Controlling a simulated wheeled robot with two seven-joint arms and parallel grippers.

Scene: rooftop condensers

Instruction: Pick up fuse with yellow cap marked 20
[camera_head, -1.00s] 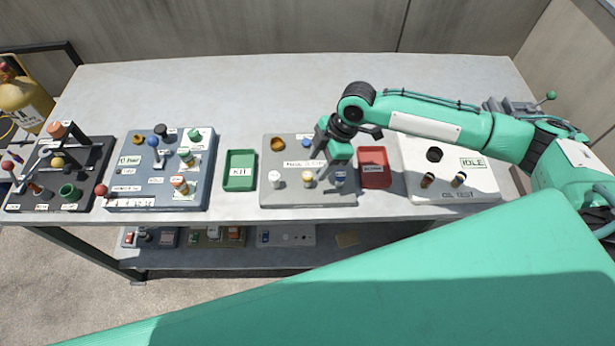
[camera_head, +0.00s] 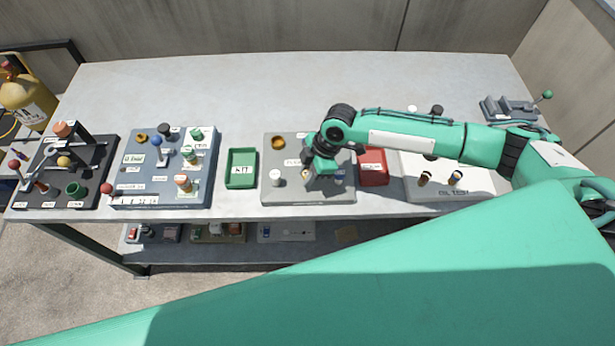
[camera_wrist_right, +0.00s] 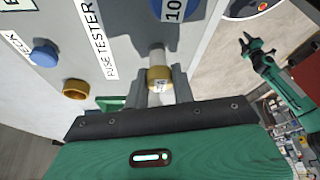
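The fuse with the yellow cap stands upright on the grey fuse tester panel (camera_head: 290,197). In the right wrist view its gold-yellow cap (camera_wrist_right: 159,80) faces the camera, with a small marking, and its pale body shows behind. In the head view it is mostly hidden by my right gripper (camera_head: 320,178). In the wrist view the two grey fingers of my right gripper (camera_wrist_right: 160,92) stand on either side of the fuse, close to it; they look open around it. My left gripper (camera_wrist_right: 248,42) shows small and open at the upper right of the wrist view, away from the panel.
The green kit tray (camera_head: 241,182) lies left of the panel, the red tray (camera_head: 373,180) right.

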